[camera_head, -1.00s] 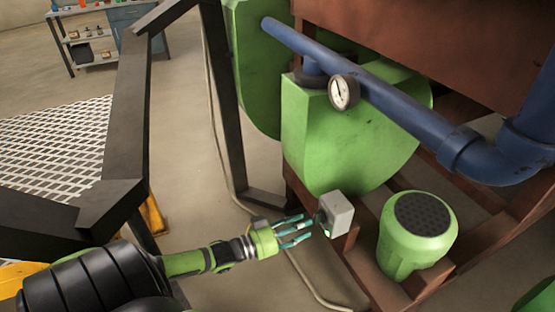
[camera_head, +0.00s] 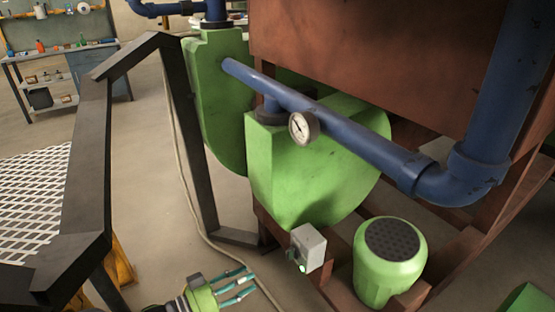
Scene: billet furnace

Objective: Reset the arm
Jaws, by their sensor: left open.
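My left gripper (camera_head: 238,286) is at the bottom of the view, left of the small grey switch box (camera_head: 308,248). Its teal fingers are apart, with nothing between them, and they do not touch the box. The box sits on the brown frame and shows a small green light (camera_head: 302,268) on its lower left side. Most of my left arm is below the picture edge. My right gripper is not in view.
A green motor (camera_head: 390,262) stands right of the box. A green housing (camera_head: 310,175), blue pipe (camera_head: 350,140) and gauge (camera_head: 303,127) are above. A dark railing (camera_head: 92,160) stands at left. A workbench (camera_head: 68,70) is far back.

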